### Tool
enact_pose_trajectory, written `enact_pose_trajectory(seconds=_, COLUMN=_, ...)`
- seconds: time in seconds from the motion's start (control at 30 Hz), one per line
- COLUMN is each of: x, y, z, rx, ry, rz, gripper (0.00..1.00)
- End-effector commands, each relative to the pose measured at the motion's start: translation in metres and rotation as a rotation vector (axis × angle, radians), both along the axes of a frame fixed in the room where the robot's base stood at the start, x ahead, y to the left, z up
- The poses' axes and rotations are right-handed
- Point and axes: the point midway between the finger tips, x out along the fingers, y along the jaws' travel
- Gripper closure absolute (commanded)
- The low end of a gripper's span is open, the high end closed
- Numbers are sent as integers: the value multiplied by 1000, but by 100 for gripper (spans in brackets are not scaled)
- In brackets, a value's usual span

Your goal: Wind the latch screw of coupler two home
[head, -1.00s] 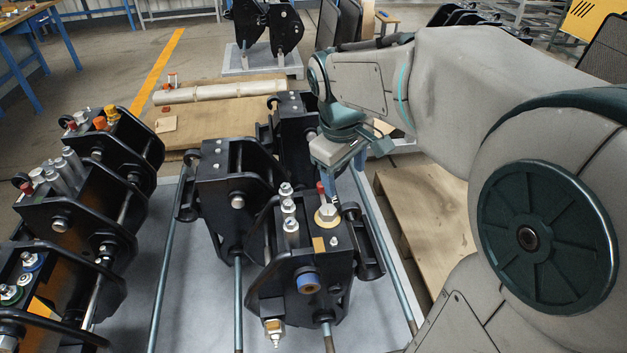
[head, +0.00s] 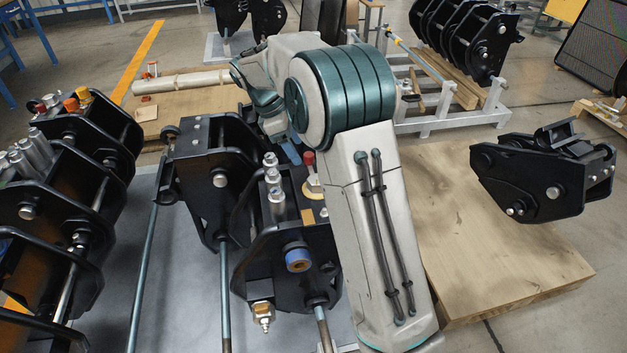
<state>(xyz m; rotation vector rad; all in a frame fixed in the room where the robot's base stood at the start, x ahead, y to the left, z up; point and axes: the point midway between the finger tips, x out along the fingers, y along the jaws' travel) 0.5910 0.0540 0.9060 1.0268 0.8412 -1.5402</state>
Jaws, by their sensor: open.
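The nearest black coupler (head: 285,255) stands upright on the grey bench, with a second black coupler (head: 205,185) just behind it. I cannot read a number on either, so I cannot tell which is coupler two. On top of the nearest one, a silver hex head on a brass-coloured washer (head: 313,188) sits beside a red-capped fitting (head: 309,159). My gripper (head: 292,153) shows only as blue fingers, open, behind and left of the red cap and apart from the hex head. My arm hides much of the gripper and the nearest coupler's right side.
A row of black couplers (head: 60,190) fills the left. A wooden pallet (head: 480,235) at right carries another black coupler (head: 545,185). Steel rods (head: 148,255) run along the bench.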

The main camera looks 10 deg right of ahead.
Motion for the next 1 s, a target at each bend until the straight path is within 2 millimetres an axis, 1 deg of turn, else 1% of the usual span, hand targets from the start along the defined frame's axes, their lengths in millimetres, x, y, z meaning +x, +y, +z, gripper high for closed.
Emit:
enact_pose_trajectory(seconds=0.03, x=-1, y=-4, z=-10, rx=-1, ry=3, rz=-2, gripper=36)
enact_pose_trajectory(seconds=0.3, x=-6, y=-26, z=-64, rx=-1, ry=2, rz=-3, gripper=36)
enact_pose_trajectory(seconds=0.4, x=-8, y=-33, z=-81, rx=-2, ry=2, rz=-3, gripper=36)
enact_pose_trajectory(seconds=0.5, x=-9, y=-39, z=-95, rx=-1, ry=1, rz=-4, gripper=36)
enact_pose_trajectory(seconds=0.6, x=-10, y=-43, z=-104, rx=0, ry=1, rz=-4, gripper=36)
enact_pose_trajectory(seconds=0.7, x=-10, y=-45, z=-110, rx=1, ry=0, rz=-3, gripper=36)
enact_pose_trajectory(seconds=1.0, x=-10, y=-46, z=-112, rx=1, ry=-2, rz=-4, gripper=36)
